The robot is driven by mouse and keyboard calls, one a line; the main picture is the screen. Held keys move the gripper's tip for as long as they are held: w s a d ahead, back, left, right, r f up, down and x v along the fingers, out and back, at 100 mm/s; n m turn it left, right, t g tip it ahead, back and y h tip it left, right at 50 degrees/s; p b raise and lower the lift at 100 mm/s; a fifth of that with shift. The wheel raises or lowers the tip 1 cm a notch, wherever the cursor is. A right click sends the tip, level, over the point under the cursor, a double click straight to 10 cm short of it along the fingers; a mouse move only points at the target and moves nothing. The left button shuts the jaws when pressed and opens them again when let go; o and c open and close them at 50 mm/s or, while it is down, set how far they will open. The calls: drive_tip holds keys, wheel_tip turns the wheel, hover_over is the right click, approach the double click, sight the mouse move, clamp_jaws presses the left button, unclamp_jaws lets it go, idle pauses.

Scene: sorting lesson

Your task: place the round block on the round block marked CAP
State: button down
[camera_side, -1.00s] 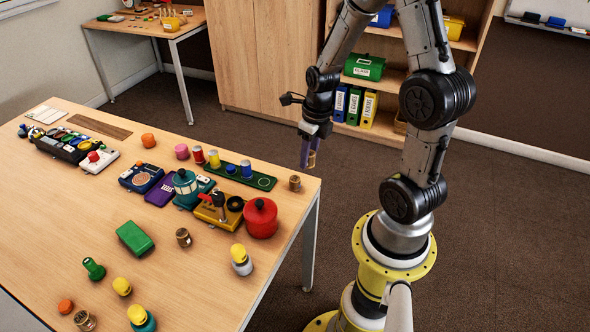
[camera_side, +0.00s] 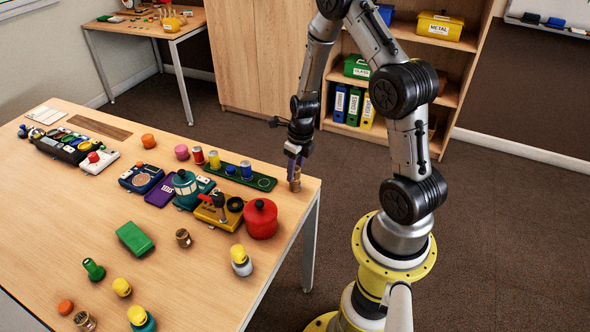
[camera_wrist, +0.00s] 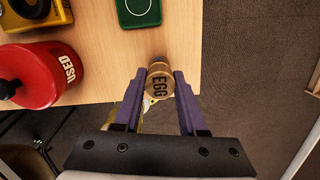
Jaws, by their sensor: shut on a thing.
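My gripper (camera_side: 295,172) is shut on a wooden round block marked EGG (camera_wrist: 160,86), at the table's right corner. In the wrist view the block sits between the two purple fingers (camera_wrist: 159,95), its lettering facing the camera. In the side view a brown round block (camera_side: 295,186) shows at and just below the fingertips, at the spot where one stood on the table. No CAP marking is readable. The held block and fingers hide most of what lies under them, so I cannot tell whether two blocks touch.
A red pot (camera_side: 261,220), marked USED in the wrist view, stands left of my gripper. A green tray (camera_side: 262,182) with small cylinders lies behind it. Other brown round blocks (camera_side: 183,238) stand farther left. The table edge (camera_side: 312,197) is close on the right.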

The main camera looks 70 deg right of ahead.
drive_tip(key=shift+f, duration=0.15)
drive_tip(key=shift+c, duration=2.3)
unclamp_jaws()
